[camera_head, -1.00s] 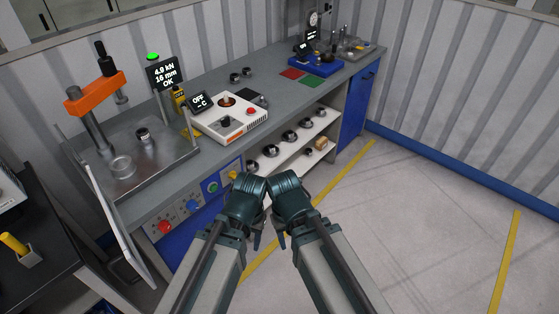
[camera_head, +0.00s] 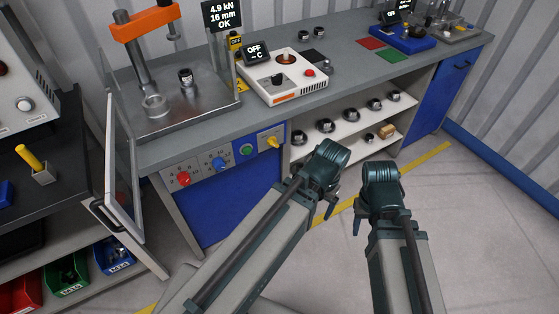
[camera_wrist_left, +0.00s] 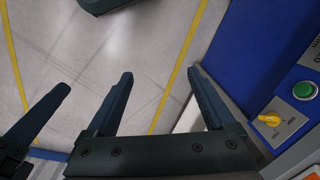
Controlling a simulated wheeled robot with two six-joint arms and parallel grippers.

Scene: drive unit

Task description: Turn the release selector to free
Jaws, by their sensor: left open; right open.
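The release selector appears to be the yellow knob (camera_head: 272,142) at the right end of the bench's front control panel. It also shows at the right of the left wrist view (camera_wrist_left: 268,119), its handle pointing left there; its small labels are unreadable. My left gripper (camera_head: 328,196) is in front of the bench's open shelves, right of the knob and apart from it. In the left wrist view its two fingers (camera_wrist_left: 160,73) are spread and empty. My right gripper (camera_head: 376,212) is further right over the floor, open and empty.
A hinged clear guard (camera_head: 122,160) stands open at the press's left. Shelves with metal rings (camera_head: 345,118) are right of the panel. Floor at right is clear.

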